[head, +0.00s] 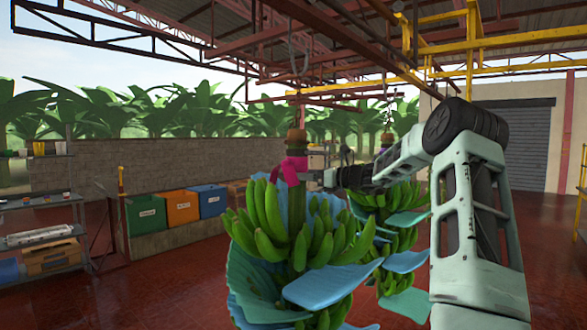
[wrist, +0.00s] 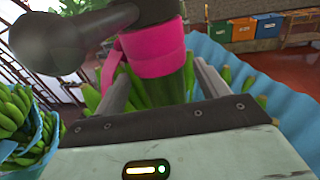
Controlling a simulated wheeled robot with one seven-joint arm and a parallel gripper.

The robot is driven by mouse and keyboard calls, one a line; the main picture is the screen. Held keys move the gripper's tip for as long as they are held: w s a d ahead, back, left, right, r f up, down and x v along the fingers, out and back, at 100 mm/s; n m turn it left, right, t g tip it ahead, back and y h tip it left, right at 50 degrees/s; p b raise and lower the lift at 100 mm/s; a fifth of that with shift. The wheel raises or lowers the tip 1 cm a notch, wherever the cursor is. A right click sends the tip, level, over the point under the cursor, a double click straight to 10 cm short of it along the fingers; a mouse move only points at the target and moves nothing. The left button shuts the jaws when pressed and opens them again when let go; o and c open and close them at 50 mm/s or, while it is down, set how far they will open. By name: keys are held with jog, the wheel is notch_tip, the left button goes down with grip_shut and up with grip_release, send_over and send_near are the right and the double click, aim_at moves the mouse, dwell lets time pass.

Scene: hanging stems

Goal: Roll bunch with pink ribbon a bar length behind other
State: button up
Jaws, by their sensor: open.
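The bunch with the pink ribbon (head: 300,243) hangs in the middle of the head view, green bananas with blue sheets between the hands. Its pink ribbon (head: 292,168) is tied around the brown-topped stem (head: 296,142). The ribbon (wrist: 155,50) is large in the wrist view. My gripper (head: 318,178) is at the stem from the right, just below the ribbon's level. In the wrist view, my gripper (wrist: 166,84) is open, with a finger on each side of the green stem. Contact cannot be told. The other bunch (head: 391,212) hangs behind and to the right, partly hidden by my arm.
Red and yellow overhead beams (head: 440,47) carry the hanging hooks. Green, orange and blue bins (head: 181,207) stand at a low wall on the left. A shelf rack (head: 40,237) is at far left. The red floor (head: 165,285) is open between.

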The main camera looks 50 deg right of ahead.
jog(key=shift+p+x, duration=0.75)
jog(key=shift+x, duration=1.8)
